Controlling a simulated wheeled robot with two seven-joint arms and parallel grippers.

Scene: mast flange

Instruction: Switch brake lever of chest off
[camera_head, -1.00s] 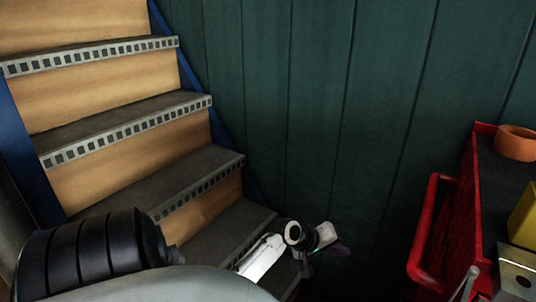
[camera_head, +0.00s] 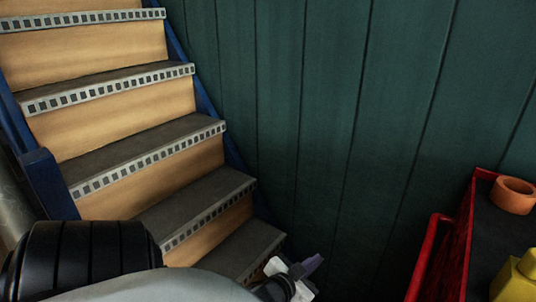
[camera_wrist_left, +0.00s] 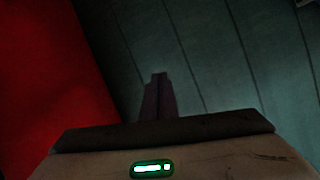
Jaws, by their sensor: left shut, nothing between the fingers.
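The red chest (camera_head: 462,240) stands at the right edge of the head view, cut off by the frame, with its red side handle (camera_head: 424,262) showing. A plain red surface (camera_wrist_left: 45,90), likely its side, fills the left of the left wrist view. I cannot see the brake lever in either view. My left gripper (camera_head: 312,265) is low in the head view, left of the chest and apart from it. Its fingers (camera_wrist_left: 158,95) are shut and empty in the left wrist view, pointing toward the green wall. My right gripper is not in view.
Wooden stairs (camera_head: 120,125) with blue side rails rise at the left. A green panelled wall (camera_head: 320,110) stands behind. An orange ring-shaped object (camera_head: 513,195) and a yellow object (camera_head: 515,280) sit on the chest's dark top.

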